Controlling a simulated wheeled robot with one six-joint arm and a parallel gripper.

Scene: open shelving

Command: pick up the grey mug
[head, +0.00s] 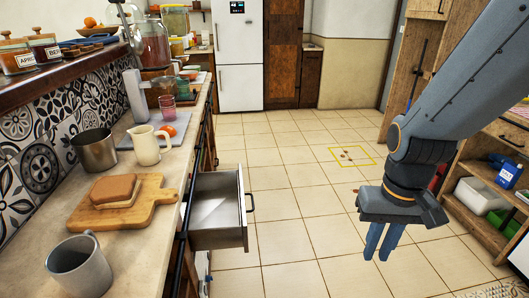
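The grey mug (78,268) stands upright on the counter at the bottom left of the head view, in front of the cutting board. My gripper (382,243) hangs over the floor on the right, fingers pointing down, well apart from the mug and the counter. Its two blue fingers look close together and nothing shows between them; how far apart they are is unclear from this angle.
A wooden board (150,205) with a sandwich-like loaf (115,190) lies behind the mug. Beyond are a metal pot (94,152) and a cream pitcher (150,145). An open drawer (220,238) juts from the counter. Shelving (470,208) stands right; the floor between is mostly clear.

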